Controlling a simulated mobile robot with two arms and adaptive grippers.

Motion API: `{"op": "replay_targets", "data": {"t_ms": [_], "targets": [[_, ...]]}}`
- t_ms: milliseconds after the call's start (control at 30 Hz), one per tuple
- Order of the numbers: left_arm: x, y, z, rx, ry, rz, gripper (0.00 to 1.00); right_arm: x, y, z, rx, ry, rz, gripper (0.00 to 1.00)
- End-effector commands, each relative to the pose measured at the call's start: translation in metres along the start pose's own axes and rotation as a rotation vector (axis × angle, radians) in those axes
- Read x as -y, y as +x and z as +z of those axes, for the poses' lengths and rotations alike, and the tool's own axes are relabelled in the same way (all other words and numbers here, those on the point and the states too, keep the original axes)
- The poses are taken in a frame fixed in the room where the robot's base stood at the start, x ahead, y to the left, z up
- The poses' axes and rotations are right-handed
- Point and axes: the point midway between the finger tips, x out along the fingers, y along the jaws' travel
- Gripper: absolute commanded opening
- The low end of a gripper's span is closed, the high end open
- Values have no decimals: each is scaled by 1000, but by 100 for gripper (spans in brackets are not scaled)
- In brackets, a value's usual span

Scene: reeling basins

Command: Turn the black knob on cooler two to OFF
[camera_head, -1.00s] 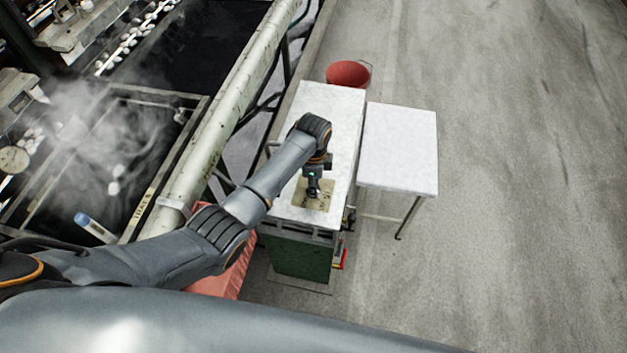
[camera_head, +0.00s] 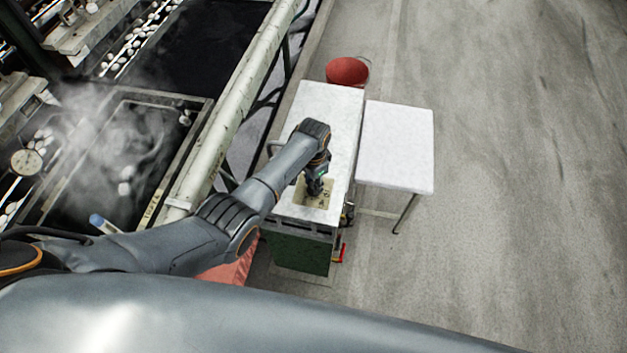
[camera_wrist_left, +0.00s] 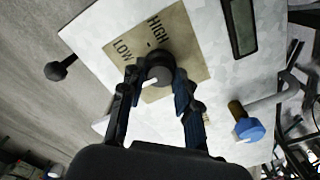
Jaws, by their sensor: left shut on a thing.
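The cooler (camera_head: 328,102) has a white top and a dark green body. A tan plate (camera_head: 302,198) lies on its near end, and in the left wrist view this plate (camera_wrist_left: 122,48) reads HIGH and LOW. The round black knob (camera_wrist_left: 155,62) sits on the plate, with a pale mark on its near side. My left gripper (camera_head: 316,190) points down over the plate. In the left wrist view its two fingers are on either side of the knob, shut on it. In the head view the gripper hides the knob. No OFF lettering is readable. My right gripper is not in view.
A white side table (camera_head: 397,145) stands right of the cooler, with a red bucket (camera_head: 347,71) behind. Steaming basins (camera_head: 125,150) and a thick pale pipe (camera_head: 232,100) lie left. A blue handle (camera_wrist_left: 250,130) shows by the cooler. The floor at right is clear.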

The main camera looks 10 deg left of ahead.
Motion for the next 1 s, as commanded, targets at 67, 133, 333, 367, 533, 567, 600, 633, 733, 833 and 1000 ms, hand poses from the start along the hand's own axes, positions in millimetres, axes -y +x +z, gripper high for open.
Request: {"op": "replay_targets", "data": {"t_ms": [67,133,333,367,533,567,600,633,733,833,1000], "targets": [[-1,0,0,-1,-11,1,0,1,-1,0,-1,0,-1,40],[0,0,0,-1,-17,1,0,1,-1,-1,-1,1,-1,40],[0,0,0,-1,-21,1,0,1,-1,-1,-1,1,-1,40],[0,0,0,-1,-21,1,0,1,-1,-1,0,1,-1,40],[0,0,0,-1,-21,1,37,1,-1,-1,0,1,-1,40],[0,0,0,-1,-20,1,44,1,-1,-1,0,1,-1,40],[0,0,0,-1,-20,1,52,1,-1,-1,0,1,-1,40],[0,0,0,-1,-20,1,54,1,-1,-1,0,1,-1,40],[0,0,0,-1,-19,1,54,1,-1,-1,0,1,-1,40],[0,0,0,0,-19,0,54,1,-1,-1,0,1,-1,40],[0,-3,0,-1,-19,0,54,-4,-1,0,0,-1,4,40]]}}
